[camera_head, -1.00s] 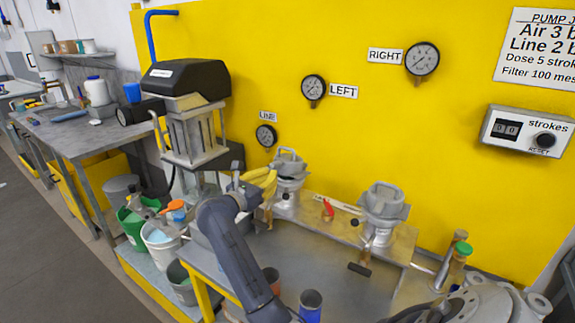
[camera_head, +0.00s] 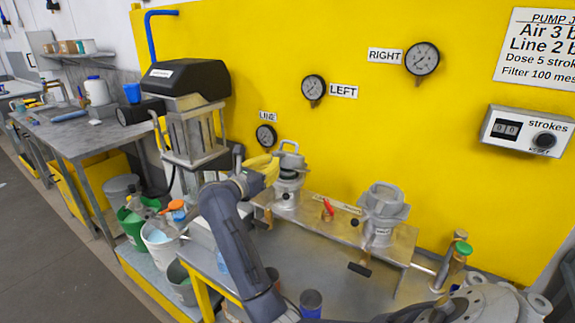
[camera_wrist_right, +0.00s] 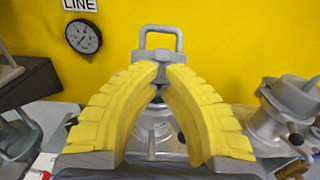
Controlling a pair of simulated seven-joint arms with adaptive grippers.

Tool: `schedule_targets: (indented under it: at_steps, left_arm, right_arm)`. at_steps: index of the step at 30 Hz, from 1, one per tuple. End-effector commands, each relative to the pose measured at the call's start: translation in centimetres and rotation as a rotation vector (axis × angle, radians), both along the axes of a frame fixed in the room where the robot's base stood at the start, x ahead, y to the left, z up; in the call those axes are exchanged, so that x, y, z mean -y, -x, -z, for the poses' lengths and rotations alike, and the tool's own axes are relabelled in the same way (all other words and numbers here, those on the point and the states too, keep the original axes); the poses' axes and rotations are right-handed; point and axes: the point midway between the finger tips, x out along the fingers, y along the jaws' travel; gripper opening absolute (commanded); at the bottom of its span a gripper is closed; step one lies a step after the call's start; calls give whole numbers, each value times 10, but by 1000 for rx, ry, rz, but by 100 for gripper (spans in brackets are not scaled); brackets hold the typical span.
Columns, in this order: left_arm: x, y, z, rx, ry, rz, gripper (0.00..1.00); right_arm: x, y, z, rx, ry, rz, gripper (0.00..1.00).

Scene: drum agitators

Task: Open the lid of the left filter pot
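The left filter pot (camera_head: 287,190) is a grey metal pot on the bench by the yellow wall. Its lid (camera_head: 291,160) has an upright loop handle, which also shows in the right wrist view (camera_wrist_right: 160,32). My right gripper (camera_head: 274,167) has yellow curved fingers and reaches the lid from the left. In the right wrist view its fingertips (camera_wrist_right: 164,73) are close together, just below the handle and in front of the lid's grey middle. Whether they pinch part of the lid is unclear. The pot body is partly hidden behind the fingers. My left gripper is not in view.
The right filter pot (camera_head: 381,220) stands farther right, with a red valve handle (camera_head: 327,209) between the pots. A black-topped machine (camera_head: 186,82) is at the left. A green-capped bottle (camera_head: 460,254) stands at the bench's right end. Buckets (camera_head: 160,240) stand lower left.

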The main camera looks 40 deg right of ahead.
Motion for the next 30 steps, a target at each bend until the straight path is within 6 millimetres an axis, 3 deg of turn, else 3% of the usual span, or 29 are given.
schedule_targets:
  at_steps: [4, 19, 30]
  left_arm:
    - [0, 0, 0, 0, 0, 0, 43]
    - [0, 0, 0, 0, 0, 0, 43]
    - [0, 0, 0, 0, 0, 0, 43]
  right_arm:
    - [4, -1, -10, 2, 1, 1, 0]
    - [7, -2, -13, 0, 1, 1, 0]
    - [22, -7, -35, 1, 0, 1, 0]
